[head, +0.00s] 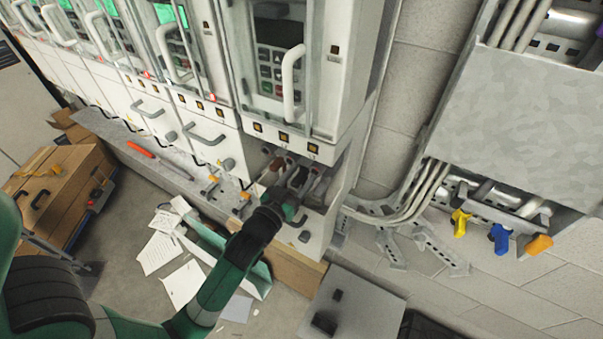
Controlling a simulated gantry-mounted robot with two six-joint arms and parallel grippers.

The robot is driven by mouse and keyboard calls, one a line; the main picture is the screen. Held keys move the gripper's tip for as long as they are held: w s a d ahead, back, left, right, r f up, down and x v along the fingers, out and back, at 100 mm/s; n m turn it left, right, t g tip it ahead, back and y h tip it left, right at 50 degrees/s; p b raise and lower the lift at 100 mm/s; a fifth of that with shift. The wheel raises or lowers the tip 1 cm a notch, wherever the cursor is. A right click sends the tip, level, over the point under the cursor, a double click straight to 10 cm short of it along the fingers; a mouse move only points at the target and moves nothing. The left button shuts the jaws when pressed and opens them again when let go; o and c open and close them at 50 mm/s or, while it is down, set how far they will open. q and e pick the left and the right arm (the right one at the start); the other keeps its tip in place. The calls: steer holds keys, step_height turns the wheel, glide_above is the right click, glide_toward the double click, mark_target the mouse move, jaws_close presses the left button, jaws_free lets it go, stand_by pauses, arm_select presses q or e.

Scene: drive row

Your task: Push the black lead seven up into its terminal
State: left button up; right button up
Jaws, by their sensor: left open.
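The open terminal bay (327,205) is at the foot of the rightmost drive cabinet, with a few lead ends showing inside. A black lead (298,177) stands between a brownish lead (277,164) and a greyish one (316,184). Numbers on the leads are too small to read. My left gripper (294,193) reaches into the front of this bay, just below the black lead, and is open. Its fingers are small and partly hidden, so I cannot tell whether they touch the lead. The terminals are in shadow under the cabinet edge. My right gripper is not in view.
A cabinet door handle (291,85) juts out above the bay. An orange-red tool (140,149) lies on the ledge to the left. Cable trunking (420,200) runs on the right.

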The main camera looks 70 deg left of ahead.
arm_select(q)
jaws_close()
steer(key=shift+r, duration=0.1)
stand_by(1.3)
